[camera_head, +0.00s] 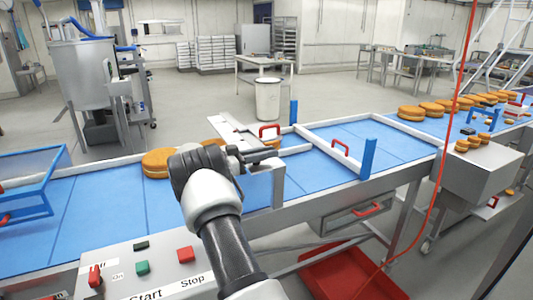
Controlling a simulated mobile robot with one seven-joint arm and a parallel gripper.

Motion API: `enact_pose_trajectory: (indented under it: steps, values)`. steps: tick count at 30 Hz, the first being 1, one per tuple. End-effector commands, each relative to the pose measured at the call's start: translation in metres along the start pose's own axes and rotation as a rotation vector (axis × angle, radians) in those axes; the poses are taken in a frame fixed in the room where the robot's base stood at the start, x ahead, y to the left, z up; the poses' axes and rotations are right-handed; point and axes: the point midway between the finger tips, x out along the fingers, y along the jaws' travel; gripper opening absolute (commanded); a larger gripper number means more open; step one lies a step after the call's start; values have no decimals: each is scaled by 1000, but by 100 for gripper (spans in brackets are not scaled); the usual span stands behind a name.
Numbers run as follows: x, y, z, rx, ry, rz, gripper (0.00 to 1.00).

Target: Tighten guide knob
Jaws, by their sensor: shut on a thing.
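My arm reaches up from the bottom of the head view, and my gripper (262,156) is at the near side rail of the blue conveyor, by the top of a grey bracket (278,184). The jaws are shut on the guide knob there. The knob itself is hidden by the gripper or too small to make out. White guide rails (325,150) cross the belt just beyond and to the right of my gripper. Red handles (270,130) stand on them.
Orange-brown rounds (158,163) sit on the blue belt (105,205) behind my arm, with more at the far right. A control panel (150,272) with Start and Stop buttons is below left. Blue posts (368,158) stand by the rails. A red cable hangs at right, above a red bin (325,272).

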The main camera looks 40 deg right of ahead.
Motion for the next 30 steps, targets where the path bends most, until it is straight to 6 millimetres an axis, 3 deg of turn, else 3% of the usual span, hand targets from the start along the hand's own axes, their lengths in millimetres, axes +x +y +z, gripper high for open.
enact_pose_trajectory:
  steps: [4, 5, 8, 20, 23, 30]
  values:
    - [1, 0, -2, 2, 4, 2, 0]
    - [1, 0, -2, 2, 4, 2, 18]
    - [1, 0, -2, 2, 3, 2, 34]
    - [-7, 0, -1, 1, 1, -1, 34]
    - [-22, -1, 0, 2, 1, -3, 34]
    - [-79, -1, 0, 2, 1, -4, 34]
